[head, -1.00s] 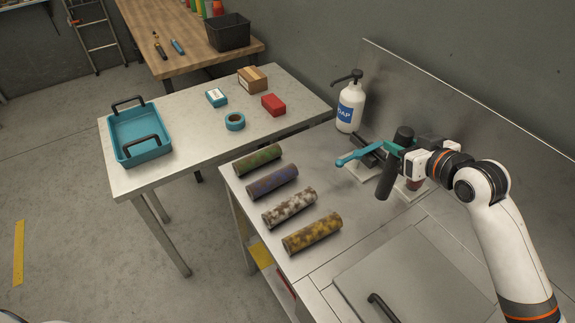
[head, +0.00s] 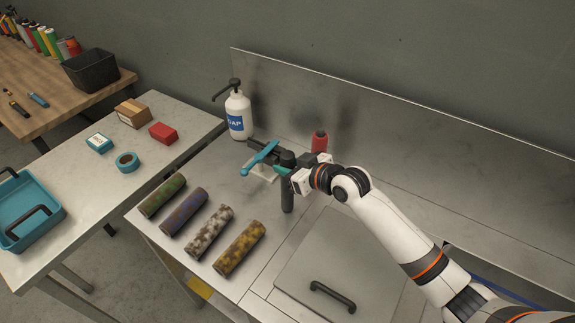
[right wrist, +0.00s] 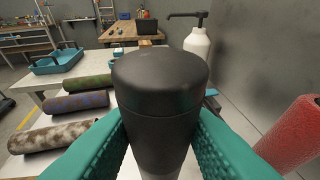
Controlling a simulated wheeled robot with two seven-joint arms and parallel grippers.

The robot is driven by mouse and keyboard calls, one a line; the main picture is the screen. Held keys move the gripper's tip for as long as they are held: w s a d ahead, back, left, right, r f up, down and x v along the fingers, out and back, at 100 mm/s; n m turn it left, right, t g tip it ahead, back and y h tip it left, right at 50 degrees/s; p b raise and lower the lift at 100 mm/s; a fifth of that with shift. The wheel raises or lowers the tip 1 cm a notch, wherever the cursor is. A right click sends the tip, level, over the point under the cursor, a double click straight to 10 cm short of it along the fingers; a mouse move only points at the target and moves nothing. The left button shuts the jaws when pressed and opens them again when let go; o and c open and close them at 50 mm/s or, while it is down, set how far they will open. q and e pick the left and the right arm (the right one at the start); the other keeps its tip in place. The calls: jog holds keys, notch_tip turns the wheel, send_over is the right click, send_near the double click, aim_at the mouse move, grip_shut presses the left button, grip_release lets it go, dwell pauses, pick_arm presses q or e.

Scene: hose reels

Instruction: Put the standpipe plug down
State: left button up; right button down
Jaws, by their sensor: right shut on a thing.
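The standpipe plug is taken to be a black, round-topped cylinder (right wrist: 160,85) that fills the middle of the right wrist view. My right gripper (head: 286,166) is shut on it, with a teal finger on each side. A paler grey part shows below the black in that view. In the head view a dark cylinder (head: 287,196) shows below the gripper; I cannot tell whether it touches the counter. A blue lever (head: 260,158) on a dark fitting over a pale plate is just left of the gripper. My left gripper is out of view.
Several mottled rolls (head: 238,248) lie on the counter (head: 190,255) at left. A soap bottle (head: 238,115) stands behind the lever, and a red cylinder (head: 319,140) behind the gripper. A grey panel with a black handle (head: 332,297) is in front.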

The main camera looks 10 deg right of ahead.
jog(key=shift+f, duration=0.2)
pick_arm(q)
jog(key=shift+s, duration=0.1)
pick_arm(e)
jog(key=shift+f, duration=0.2)
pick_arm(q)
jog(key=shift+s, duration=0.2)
pick_arm(e)
jog(key=c, duration=1)
grip_release()
jog(key=shift+r, duration=0.1)
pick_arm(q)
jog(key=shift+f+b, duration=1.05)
pick_arm(e)
jog(key=shift+v, duration=6.1)
